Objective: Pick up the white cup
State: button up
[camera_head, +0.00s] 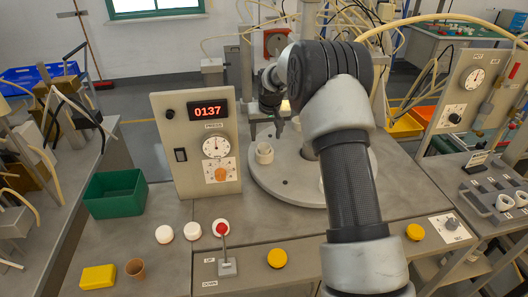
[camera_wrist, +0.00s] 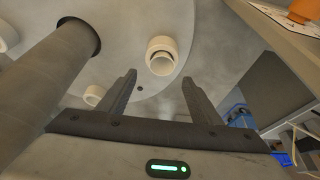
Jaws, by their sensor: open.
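A white cup (camera_head: 264,153) stands on the round grey turntable (camera_head: 285,190), left of my arm in the head view. In the wrist view the white cup (camera_wrist: 161,50) shows its round open rim, just beyond and between my fingertips. My gripper (camera_wrist: 159,78) is open, with nothing between its two fingers. In the head view my gripper (camera_head: 279,128) is small and dark, close to the cup, and partly hidden by my arm. Whether the fingers touch the cup cannot be told. Another white round piece (camera_wrist: 94,95) lies beside the left finger in the wrist view.
A control panel (camera_head: 198,145) reading 0137 stands left of the turntable. A dark column (camera_wrist: 50,75) rises at left in the wrist view. White cups (camera_head: 504,202) sit at right.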

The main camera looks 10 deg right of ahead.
aim_at(265, 144)
jog(key=shift+s+p+x, duration=0.15)
jog(key=shift+p+x, duration=0.05)
jog(key=shift+x, duration=1.3)
jog(key=shift+s+p+x, duration=0.15)
jog(key=shift+x, duration=1.35)
jog(key=shift+a+f, duration=0.1)
jog(key=c, duration=1.2)
